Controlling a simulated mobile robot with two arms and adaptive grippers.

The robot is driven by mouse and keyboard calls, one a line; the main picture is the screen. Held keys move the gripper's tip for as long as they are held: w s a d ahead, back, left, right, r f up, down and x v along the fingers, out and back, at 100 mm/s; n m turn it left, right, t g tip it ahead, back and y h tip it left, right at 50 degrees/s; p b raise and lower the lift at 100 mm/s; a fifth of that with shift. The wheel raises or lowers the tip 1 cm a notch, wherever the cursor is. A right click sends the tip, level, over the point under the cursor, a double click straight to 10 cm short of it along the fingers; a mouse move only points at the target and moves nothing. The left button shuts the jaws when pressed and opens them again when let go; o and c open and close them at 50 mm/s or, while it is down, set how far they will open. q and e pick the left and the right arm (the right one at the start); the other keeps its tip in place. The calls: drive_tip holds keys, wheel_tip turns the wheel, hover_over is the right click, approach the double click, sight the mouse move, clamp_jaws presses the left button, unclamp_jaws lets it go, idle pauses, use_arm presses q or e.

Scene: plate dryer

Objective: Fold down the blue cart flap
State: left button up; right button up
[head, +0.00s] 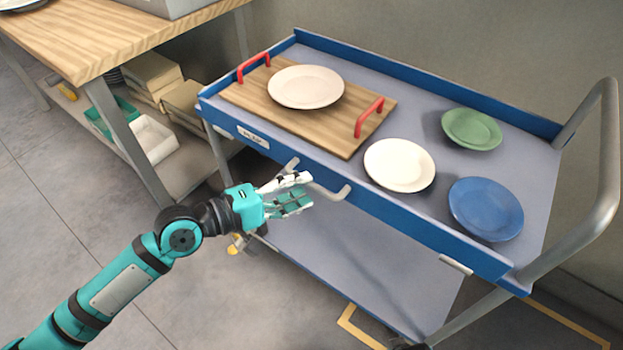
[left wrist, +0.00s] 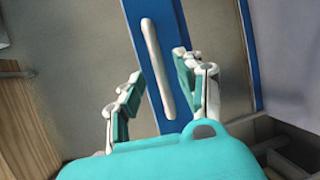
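The blue cart flap (head: 420,228) stands upright along the front edge of the cart's top shelf. It shows as a tilted blue strip in the left wrist view (left wrist: 133,20). A pale grey bar handle (head: 333,193) sticks out from its front. My left gripper (head: 308,193) is just in front of the flap at this handle, with its fingers apart. In the left wrist view, the handle (left wrist: 157,65) appears between and beyond the open fingers (left wrist: 158,75). I see no clear contact with it. My right gripper is not in view.
On the cart's top lie a wooden tray (head: 350,140) with red handles and a white plate (head: 306,87), another white plate (head: 399,165), a green plate (head: 471,129) and a blue plate (head: 486,209). A wooden table (head: 110,35) stands left. Floor before the cart is clear.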

sight(308, 186)
use_arm(q)
drive_tip(key=shift+x, duration=1.6)
clamp_jaws()
